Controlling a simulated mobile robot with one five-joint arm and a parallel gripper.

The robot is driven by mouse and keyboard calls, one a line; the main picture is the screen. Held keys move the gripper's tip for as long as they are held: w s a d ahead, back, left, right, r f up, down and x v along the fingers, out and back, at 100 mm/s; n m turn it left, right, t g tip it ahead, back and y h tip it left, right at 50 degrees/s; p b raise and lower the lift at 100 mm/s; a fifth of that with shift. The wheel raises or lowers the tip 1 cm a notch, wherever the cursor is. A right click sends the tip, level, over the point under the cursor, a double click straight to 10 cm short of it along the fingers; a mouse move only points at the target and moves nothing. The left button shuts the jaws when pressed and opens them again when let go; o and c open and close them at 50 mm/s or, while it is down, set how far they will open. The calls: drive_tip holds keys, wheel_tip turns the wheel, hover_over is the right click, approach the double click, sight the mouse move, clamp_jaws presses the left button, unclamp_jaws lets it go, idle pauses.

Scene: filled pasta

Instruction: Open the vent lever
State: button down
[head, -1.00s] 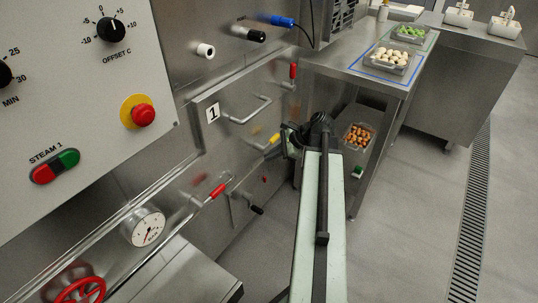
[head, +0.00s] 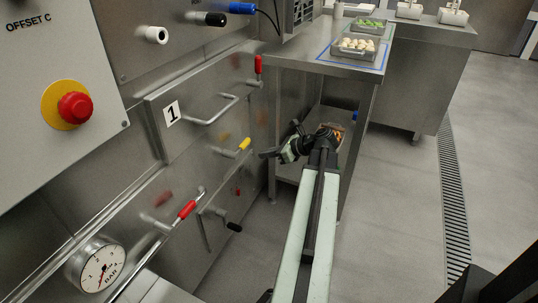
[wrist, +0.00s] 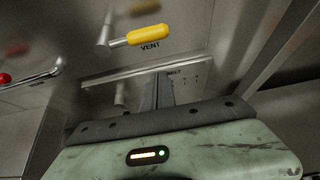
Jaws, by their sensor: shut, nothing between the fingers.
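The vent lever has a yellow grip (head: 244,144) on a metal stem and sticks out from the steel machine front, below the door marked 1. In the wrist view the yellow grip (wrist: 146,35) lies nearly level, pointing right, with the word VENT under it. My gripper (head: 265,154) is shut and empty, just right of and slightly below the grip in the head view. In the wrist view my gripper (wrist: 164,88) shows its dark fingers below the lettering, apart from the grip. The exact depth gap is hard to tell.
A red-gripped lever (head: 187,209) and a black-gripped handle (head: 234,227) sit lower on the machine. Another red grip (head: 258,65) is above. A steel table (head: 365,85) stands behind my arm, with trays on it and a tray of pasta (head: 336,127) on its lower shelf. Open floor lies right.

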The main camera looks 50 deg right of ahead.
drive_tip(key=b+x, duration=0.3)
drive_tip(key=x, duration=0.3)
drive_tip(key=r+p, duration=0.4)
drive_tip(key=shift+w+a+p, duration=0.1)
drive_tip(key=shift+w+p, duration=0.25)
drive_tip(key=shift+w, duration=0.05)
